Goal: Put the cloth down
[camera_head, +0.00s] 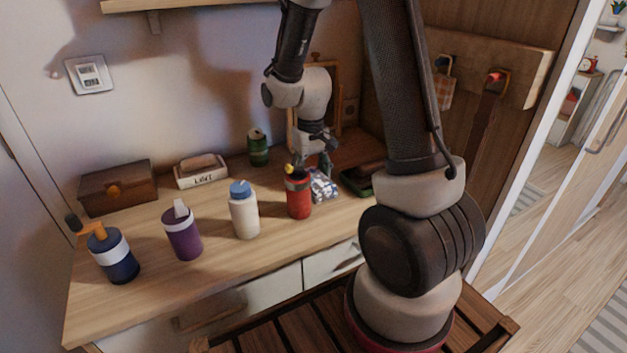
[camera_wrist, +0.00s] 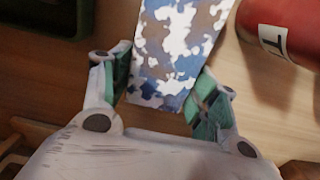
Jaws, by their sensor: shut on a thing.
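The cloth (camera_head: 322,187) is blue and white with a blotchy pattern. In the head view it is at the wooden counter, just right of a red container (camera_head: 298,196). My gripper (camera_head: 326,166) is directly above it, pointing down. In the wrist view the cloth (camera_wrist: 178,50) runs up between the green-padded fingers of my gripper (camera_wrist: 160,98), which are shut on it. The cloth appears to lie on or hang just above the wood; I cannot tell which. Its held end is partly hidden by the gripper.
A white bottle (camera_head: 244,212), a purple bottle (camera_head: 182,232) and a blue pump bottle (camera_head: 112,252) stand to the left. A green can (camera_head: 257,148) stands behind. A dark green tray (camera_head: 352,183) is close on the right. The counter's front strip is clear.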

